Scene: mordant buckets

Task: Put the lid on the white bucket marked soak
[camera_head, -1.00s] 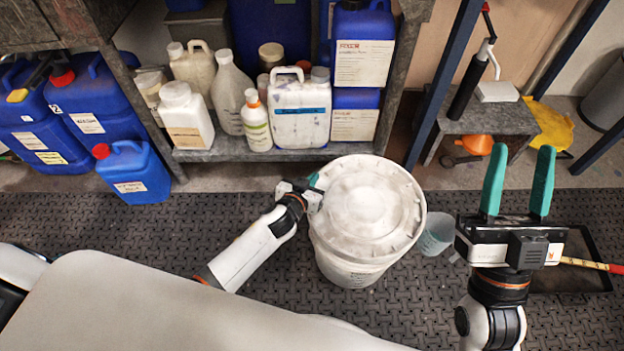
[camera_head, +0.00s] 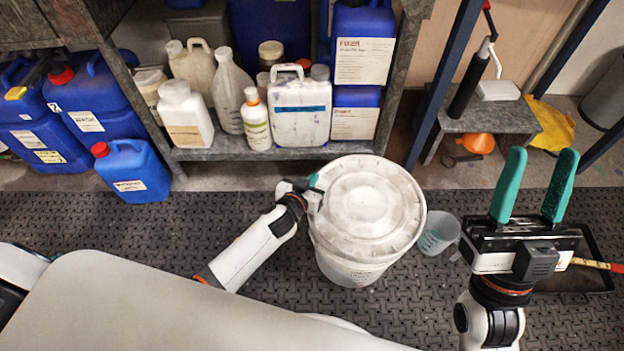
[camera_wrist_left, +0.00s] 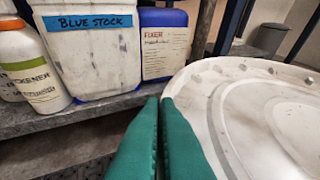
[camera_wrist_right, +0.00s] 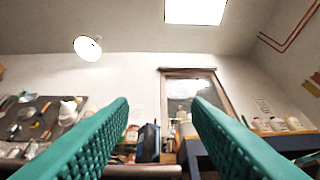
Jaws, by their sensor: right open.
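The white bucket (camera_head: 350,270) stands on the dark floor mat, with small print on its front; I cannot read it. The round white lid (camera_head: 370,205) lies over its top, level or nearly so; I cannot tell whether it is pressed down all round. My left gripper (camera_head: 316,183) is at the lid's left rim. In the left wrist view its green fingers (camera_wrist_left: 160,102) are shut or nearly so, beside the lid's edge (camera_wrist_left: 205,75); no grip on it shows. My right gripper (camera_head: 533,180) is open and empty, fingers pointing up, right of the bucket.
A clear measuring jug (camera_head: 438,233) stands just right of the bucket. A dark tray (camera_head: 580,281) lies behind my right arm. A shelf (camera_head: 250,152) with bottles and canisters stands behind, and blue canisters (camera_head: 135,171) stand at left.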

